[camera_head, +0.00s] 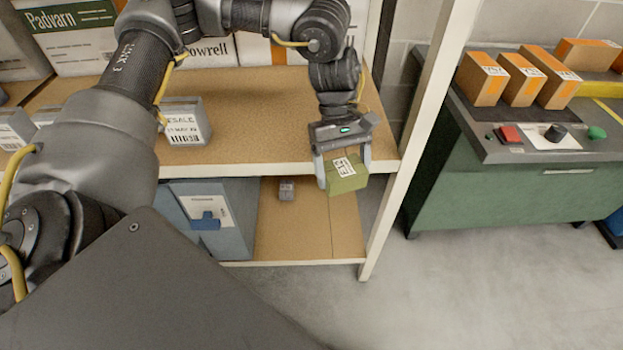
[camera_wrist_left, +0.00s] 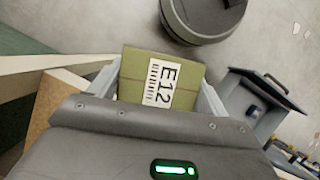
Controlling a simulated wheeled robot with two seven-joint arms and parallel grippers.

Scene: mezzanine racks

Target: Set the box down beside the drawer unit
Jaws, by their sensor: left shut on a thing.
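The box (camera_head: 345,178) is small and olive green, with a white label. In the left wrist view the box (camera_wrist_left: 160,80) shows "E12" on that label. My left gripper (camera_head: 343,172) is shut on it, one finger on each side, and holds it at the right front of the rack, near the upper shelf's front edge. The drawer unit (camera_head: 205,215) is blue-grey with a white label and a blue handle, on the lower shelf, left of the box. My right gripper is not in view.
The lower shelf (camera_head: 300,235) has bare board right of the drawer unit. The upper shelf (camera_head: 265,135) and the white post (camera_head: 402,185) bound this space. A green bench (camera_head: 500,195) stands at right.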

